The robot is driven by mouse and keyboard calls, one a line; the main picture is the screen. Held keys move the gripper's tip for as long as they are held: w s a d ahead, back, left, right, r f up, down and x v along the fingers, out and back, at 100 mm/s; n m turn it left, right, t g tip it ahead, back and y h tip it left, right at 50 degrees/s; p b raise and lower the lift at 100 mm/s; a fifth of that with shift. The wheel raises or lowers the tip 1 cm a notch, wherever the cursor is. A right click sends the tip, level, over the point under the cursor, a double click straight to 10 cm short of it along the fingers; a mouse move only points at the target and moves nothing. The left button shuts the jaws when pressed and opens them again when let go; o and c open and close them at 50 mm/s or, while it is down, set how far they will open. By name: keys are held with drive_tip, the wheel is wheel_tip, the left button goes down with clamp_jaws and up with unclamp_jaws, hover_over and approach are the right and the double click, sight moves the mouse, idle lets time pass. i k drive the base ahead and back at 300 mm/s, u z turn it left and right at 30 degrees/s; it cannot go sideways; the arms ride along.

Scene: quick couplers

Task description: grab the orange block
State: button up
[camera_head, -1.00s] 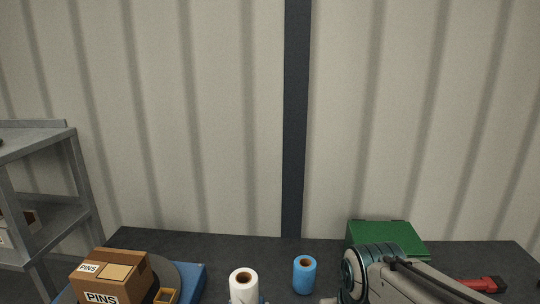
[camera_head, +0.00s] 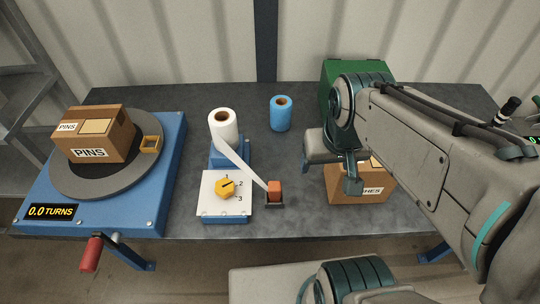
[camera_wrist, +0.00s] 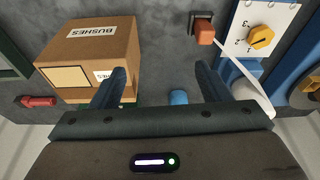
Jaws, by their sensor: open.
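The orange block (camera_head: 274,190) sits on a small dark base near the front middle of the table. A white strip runs to it from the white roll (camera_head: 223,124). It also shows at the top of the wrist view (camera_wrist: 204,33). My gripper (camera_head: 350,178) is to the right of the block and apart from it. In the wrist view my gripper (camera_wrist: 160,78) has its two fingers spread with nothing held between them. The block lies beyond the right fingertip there.
A cardboard BUSHES box (camera_wrist: 90,55) stands close by the left finger. A dial panel (camera_head: 226,205) is just left of the block. A blue roll (camera_head: 280,113) stands behind, with a green box (camera_head: 350,70) to its right. A turntable with a PINS box (camera_head: 95,135) is left.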

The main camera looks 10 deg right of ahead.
sight(274, 187)
drive_tip(key=k, duration=1)
drive_tip(key=u, duration=1.5)
drive_tip(key=i, duration=1.25)
drive_tip(key=z, duration=2.25)
